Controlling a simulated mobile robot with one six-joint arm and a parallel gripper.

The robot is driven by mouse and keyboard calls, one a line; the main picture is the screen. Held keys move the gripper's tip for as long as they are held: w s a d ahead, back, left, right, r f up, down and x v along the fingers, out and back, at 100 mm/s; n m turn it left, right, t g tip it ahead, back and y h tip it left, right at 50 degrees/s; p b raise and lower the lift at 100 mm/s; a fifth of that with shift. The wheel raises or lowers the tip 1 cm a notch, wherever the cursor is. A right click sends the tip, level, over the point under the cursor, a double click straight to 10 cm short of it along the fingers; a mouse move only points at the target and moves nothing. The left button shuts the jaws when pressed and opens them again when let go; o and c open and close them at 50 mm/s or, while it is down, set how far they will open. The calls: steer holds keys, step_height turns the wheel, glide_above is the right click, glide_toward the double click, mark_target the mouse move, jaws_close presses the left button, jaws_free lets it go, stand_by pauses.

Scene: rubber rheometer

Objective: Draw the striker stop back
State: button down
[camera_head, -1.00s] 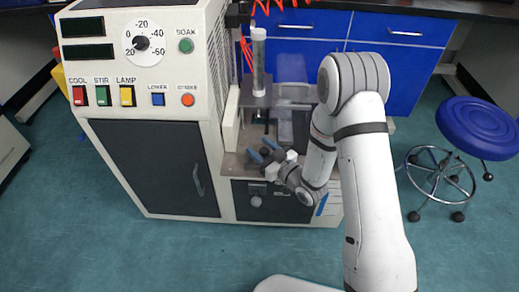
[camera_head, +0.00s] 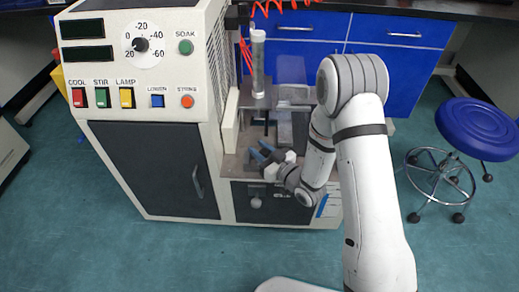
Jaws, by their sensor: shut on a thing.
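That part is mostly hidden by the fingers and too small to make out clearly. Behind the gripper stands a clear upright tube (camera_head: 258,65) above a grey platform. My arm comes in from the right.
The control panel has a dial (camera_head: 140,45) and several coloured buttons. A round pale knob (camera_head: 256,203) is on the machine's lower front. Red coiled hoses (camera_head: 285,4) hang behind. A blue stool (camera_head: 480,125) stands at the right. The floor in front is clear.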

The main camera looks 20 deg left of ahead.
steer(key=shift+d, duration=0.1)
steer(key=shift+w+d+f+b, duration=0.15)
steer(key=shift+d+b, duration=0.1)
steer(key=shift+b, duration=0.25)
steer(key=shift+d, duration=0.2)
steer(key=c, duration=1.1)
jaws_free()
steer(key=shift+r, duration=0.2)
